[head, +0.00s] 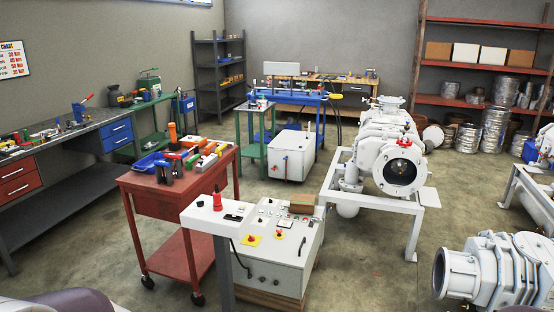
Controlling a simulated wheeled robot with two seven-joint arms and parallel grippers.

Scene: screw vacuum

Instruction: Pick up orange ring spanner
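A red tool trolley (158,201) stands left of the middle in the head view, with many tools crowded on its top.
A white control cabinet (275,262) and a narrow white stand (204,222) are right in front of the trolley. A grey workbench (62,147) runs along the left. White pump machinery (405,170) stands to the right. Open concrete floor lies between.

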